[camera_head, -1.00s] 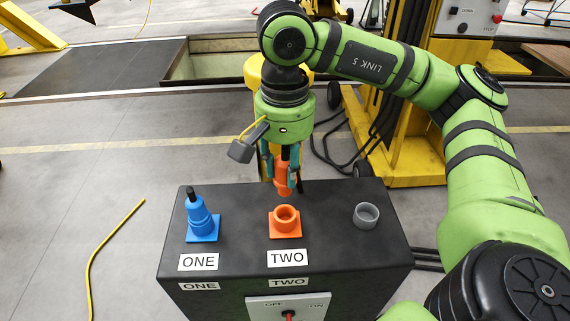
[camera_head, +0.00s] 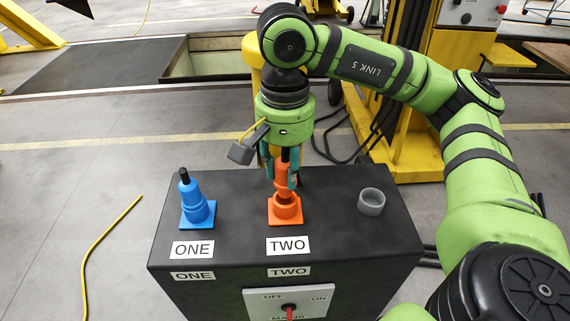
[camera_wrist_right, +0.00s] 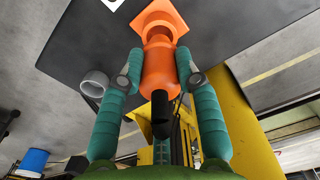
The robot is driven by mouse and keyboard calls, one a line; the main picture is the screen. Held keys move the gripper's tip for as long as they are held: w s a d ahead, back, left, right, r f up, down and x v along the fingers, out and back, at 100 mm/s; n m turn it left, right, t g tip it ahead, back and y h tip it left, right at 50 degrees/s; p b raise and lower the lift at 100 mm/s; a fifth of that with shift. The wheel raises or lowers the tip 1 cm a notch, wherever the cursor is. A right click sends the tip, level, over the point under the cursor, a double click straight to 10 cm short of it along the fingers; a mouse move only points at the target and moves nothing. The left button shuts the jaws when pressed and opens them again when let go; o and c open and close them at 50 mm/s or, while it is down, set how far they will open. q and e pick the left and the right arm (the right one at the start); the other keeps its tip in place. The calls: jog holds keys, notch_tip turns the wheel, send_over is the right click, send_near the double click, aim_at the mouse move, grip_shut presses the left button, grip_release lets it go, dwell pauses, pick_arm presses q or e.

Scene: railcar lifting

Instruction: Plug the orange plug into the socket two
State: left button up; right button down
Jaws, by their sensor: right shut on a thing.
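My right gripper (camera_head: 281,180) is shut on the orange plug (camera_head: 283,172), with a finger on either side. The plug is upright over the orange socket two (camera_head: 285,213), on its square base. Its lower end meets the socket's opening; how deep it sits cannot be told. In the right wrist view the plug (camera_wrist_right: 160,72) lines up with the orange socket (camera_wrist_right: 158,20), and its black end points toward the wrist. The "TWO" label (camera_head: 288,246) lies in front of the socket. My left gripper is not in view.
The blue plug (camera_head: 192,190) stands in the blue socket one, left on the black box (camera_head: 235,205). An empty grey socket (camera_head: 371,201) is to the right. A mains switch panel (camera_head: 290,303) is on the front. A yellow cable (camera_head: 100,250) lies on the floor.

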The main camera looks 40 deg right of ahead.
aim_at(285, 183)
jog(key=shift+b, duration=0.7)
dwell(1.3)
jog(key=shift+f, duration=0.25)
jog(key=shift+f+b, duration=0.3)
jog(key=shift+b, duration=0.25)
jog(key=shift+f+b, duration=1.55)
jog(key=c, duration=0.8)
grip_release()
jog(key=shift+r, duration=0.1)
jog(key=shift+r, duration=6)
